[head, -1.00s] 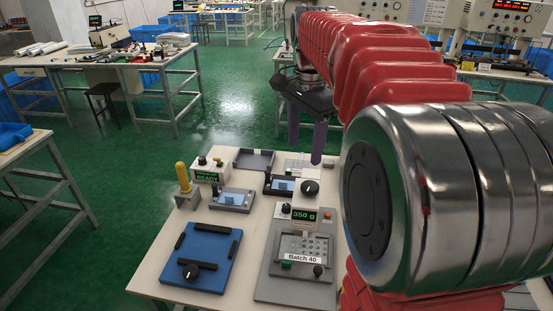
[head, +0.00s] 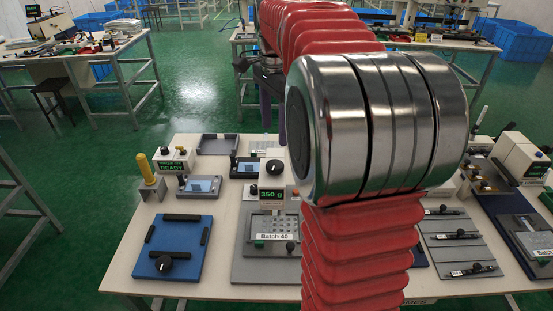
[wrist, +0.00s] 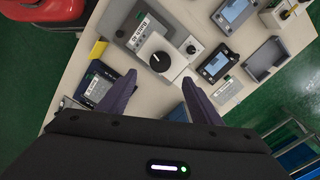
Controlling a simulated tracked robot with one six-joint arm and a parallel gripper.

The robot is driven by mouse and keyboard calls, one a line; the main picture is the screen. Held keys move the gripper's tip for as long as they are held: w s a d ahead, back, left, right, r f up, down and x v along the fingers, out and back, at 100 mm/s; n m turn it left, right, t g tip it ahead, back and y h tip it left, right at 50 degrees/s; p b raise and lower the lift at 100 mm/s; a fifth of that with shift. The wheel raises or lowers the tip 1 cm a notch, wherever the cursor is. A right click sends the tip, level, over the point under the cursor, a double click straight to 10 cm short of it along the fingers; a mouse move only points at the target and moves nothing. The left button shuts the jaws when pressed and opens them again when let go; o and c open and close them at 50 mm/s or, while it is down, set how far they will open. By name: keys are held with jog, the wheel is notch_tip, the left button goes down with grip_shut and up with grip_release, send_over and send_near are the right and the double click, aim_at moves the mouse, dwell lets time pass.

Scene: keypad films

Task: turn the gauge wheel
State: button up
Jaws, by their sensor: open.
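The gauge is a pale box with a green "350 g" display (head: 271,196) on the bench in the head view. Nothing is between the fingers in grip. I cannot tell the height above the wheel. In the head view my arm hides part of the gripper.
A grey fixture labelled "Batch 40" (head: 266,249) stands before the gauge. A blue plate with a black knob (head: 174,264) lies to the left, with a yellow-handled lever (head: 145,168) behind it. A smaller knob (wrist: 191,48) is close to the wheel. Grey plates (head: 459,246) lie to the right.

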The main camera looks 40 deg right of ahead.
aim_at(275, 165)
notch_tip(275, 165, down, 11)
jog(key=shift+f, duration=0.1)
dwell(0.4)
jog(key=shift+c, duration=0.6)
jog(key=c, duration=0.9)
jog(key=shift+c, duration=0.2)
jog(key=shift+n, duration=1.5)
jog(key=o, duration=1.1)
jog(key=shift+c, duration=0.2)
